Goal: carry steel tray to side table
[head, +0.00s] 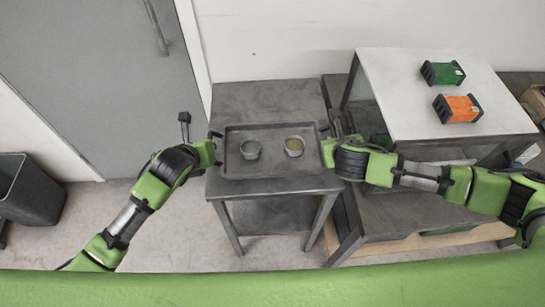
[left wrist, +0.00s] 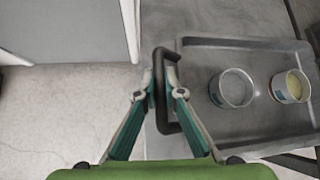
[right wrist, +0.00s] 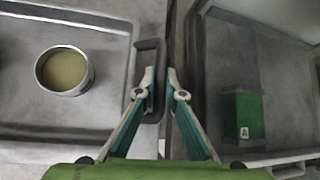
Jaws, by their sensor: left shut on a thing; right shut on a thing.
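The steel tray (head: 270,170) is a dark grey rectangle, level over the top of a small grey table (head: 262,100); I cannot tell whether it rests on it or is just above. Two round metal cups stand in the tray: one empty-looking cup (head: 250,149) on the left and one cup with yellowish contents (head: 294,146) on the right. My left gripper (left wrist: 160,90) is shut on the tray's left handle (left wrist: 158,112). My right gripper (right wrist: 160,92) is shut on the tray's right handle (right wrist: 152,60). In the head view the fingertips are small at the tray's sides.
Right of the small table stands a larger grey bench with a white-topped raised shelf (head: 430,90), holding a green box (head: 442,73) and an orange box (head: 458,108). A dark bin (head: 30,190) stands at the far left. Floor (head: 190,225) is clear left of the table.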

